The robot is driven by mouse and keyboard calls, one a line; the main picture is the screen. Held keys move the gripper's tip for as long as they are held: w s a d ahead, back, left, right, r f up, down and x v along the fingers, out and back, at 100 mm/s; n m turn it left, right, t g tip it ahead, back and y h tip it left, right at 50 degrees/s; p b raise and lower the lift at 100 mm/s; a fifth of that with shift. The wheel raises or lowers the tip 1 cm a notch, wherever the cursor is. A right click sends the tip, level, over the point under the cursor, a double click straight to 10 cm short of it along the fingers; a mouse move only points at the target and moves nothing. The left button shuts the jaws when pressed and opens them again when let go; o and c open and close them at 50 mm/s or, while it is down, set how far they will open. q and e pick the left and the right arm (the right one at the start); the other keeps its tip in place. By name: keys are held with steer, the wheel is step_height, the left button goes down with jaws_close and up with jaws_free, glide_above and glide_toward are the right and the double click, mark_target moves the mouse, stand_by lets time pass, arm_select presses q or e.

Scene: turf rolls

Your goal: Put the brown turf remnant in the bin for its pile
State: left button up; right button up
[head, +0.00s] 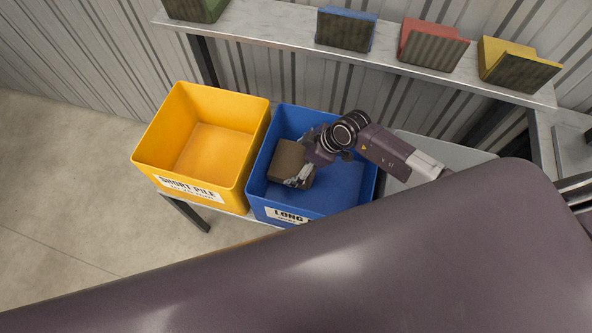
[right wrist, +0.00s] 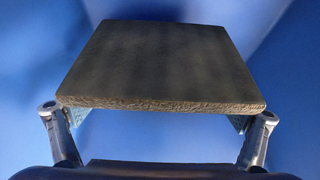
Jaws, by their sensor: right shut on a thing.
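The brown turf remnant (head: 287,160) is a small flat-faced block in the head view, over the inside of the blue bin (head: 335,198) labelled "LONG", the rest of its label hidden. My right gripper (head: 300,178) is shut on the remnant. In the right wrist view the remnant (right wrist: 160,62) sits between the two fingers of the gripper (right wrist: 158,118), with only blue around it. I cannot tell whether it touches the bin floor. The yellow bin (head: 205,130) labelled "SHORT PILE" stands to the left and looks empty. My left gripper is not in view.
A shelf (head: 270,32) behind the bins carries green (head: 195,8), blue (head: 346,28), red (head: 432,45) and yellow (head: 516,65) holders with dark turf-like fronts. My own large arm link covers the foreground. Open floor lies at the left.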

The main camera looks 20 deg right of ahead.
mark_target(296, 170)
step_height(296, 170, down, 6)
steer(key=shift+f+b, duration=0.1)
steer(key=shift+b, duration=0.5)
steer(key=o, duration=1)
steer(key=shift+f, duration=0.1)
steer(key=shift+r, duration=0.2)
steer(key=p+v, duration=0.2)
steer(key=v, duration=1)
